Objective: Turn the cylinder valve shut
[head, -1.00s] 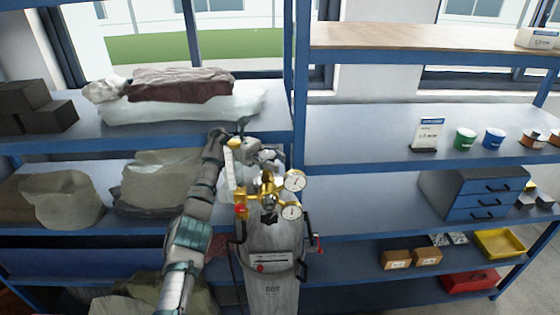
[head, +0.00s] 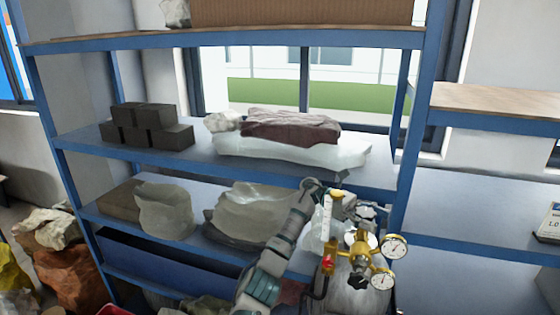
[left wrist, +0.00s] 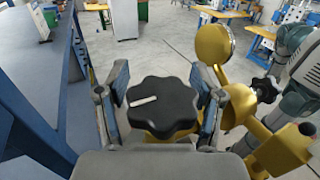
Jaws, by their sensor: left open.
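The grey gas cylinder (head: 345,299) stands before the shelving at the bottom of the head view, with a brass regulator (head: 358,244) on top. The black lobed valve handwheel (left wrist: 163,106) with a white mark fills the middle of the left wrist view. My left gripper (left wrist: 162,92) is open, one finger on each side of the handwheel; I cannot tell whether they touch it. In the head view my left gripper (head: 362,213) is at the cylinder top, partly hidden behind the regulator, and the handwheel cannot be made out. My right gripper is not in view.
Two gauges (head: 394,247) and a flowmeter tube (head: 327,215) stick out close to my left gripper. A blue shelving unit (head: 110,147) with dark blocks (head: 148,124) and folded sheeting (head: 290,150) stands behind. Filled bags (head: 68,270) lie at lower left.

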